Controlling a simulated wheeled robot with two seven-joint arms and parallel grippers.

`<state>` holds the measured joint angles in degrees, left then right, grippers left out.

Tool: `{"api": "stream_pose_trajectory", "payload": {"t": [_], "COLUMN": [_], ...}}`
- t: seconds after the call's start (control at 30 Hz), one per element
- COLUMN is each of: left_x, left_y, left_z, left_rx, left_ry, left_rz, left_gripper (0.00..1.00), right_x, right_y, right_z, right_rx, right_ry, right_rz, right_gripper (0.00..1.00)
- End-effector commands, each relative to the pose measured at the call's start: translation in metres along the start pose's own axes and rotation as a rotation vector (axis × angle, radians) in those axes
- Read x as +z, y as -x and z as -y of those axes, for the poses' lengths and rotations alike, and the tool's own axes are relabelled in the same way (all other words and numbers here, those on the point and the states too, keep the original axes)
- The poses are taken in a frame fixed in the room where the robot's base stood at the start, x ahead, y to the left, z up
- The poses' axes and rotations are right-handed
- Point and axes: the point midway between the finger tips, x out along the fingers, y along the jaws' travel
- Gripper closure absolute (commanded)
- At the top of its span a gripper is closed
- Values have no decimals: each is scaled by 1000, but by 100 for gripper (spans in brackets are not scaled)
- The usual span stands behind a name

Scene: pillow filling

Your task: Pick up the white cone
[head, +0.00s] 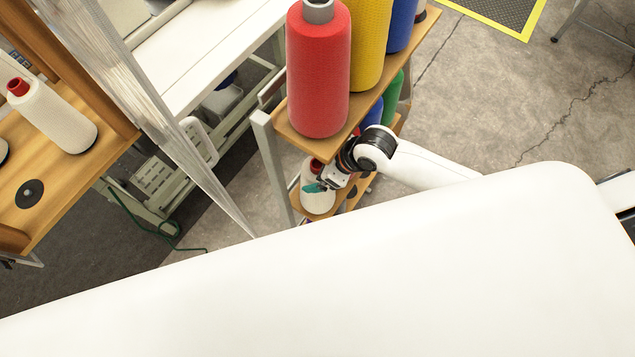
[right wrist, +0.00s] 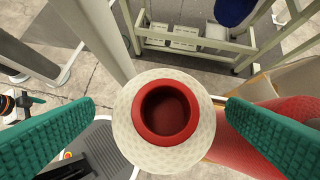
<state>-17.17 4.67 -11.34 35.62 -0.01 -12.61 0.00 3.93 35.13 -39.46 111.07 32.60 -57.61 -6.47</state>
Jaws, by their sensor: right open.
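The white cone (head: 318,202) stands on the lower wooden shelf of the rack in the head view, partly hidden by my right gripper (head: 316,187). In the right wrist view, I look down on the white cone (right wrist: 122,128) and its red core opening. The green fingers of my right gripper (right wrist: 160,106) are open, one on each side of the cone's top. A gap shows between each finger and the cone, so the gripper holds nothing.
A red cone (head: 318,75) and a yellow cone (head: 369,45) stand on the upper shelf (head: 297,143), close above my right gripper. A grey rack post (head: 270,160) stands left of it. Another white cone (head: 52,115) stands on a wooden board at far left.

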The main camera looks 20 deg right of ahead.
Motion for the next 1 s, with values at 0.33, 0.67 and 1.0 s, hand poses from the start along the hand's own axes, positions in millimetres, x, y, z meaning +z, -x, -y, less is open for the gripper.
{"api": "stream_pose_trajectory", "payload": {"t": [0.33, 0.67, 1.0], "left_x": [2, 1, 1], "left_y": [16, 15, 15], "left_z": [2, 2, 2], "left_rx": [-3, -4, -3], "left_ry": [-3, -3, -2], "left_rz": [0, -1, -2], "left_gripper": [36, 36, 36], "right_x": [-2, -3, -3], "right_y": [-37, -41, -41], "right_z": [2, 2, 3], "right_rx": [1, 0, 0], "right_ry": [-3, -1, -1], "right_rz": [0, 0, 0], "right_gripper": [5, 10, 65]}}
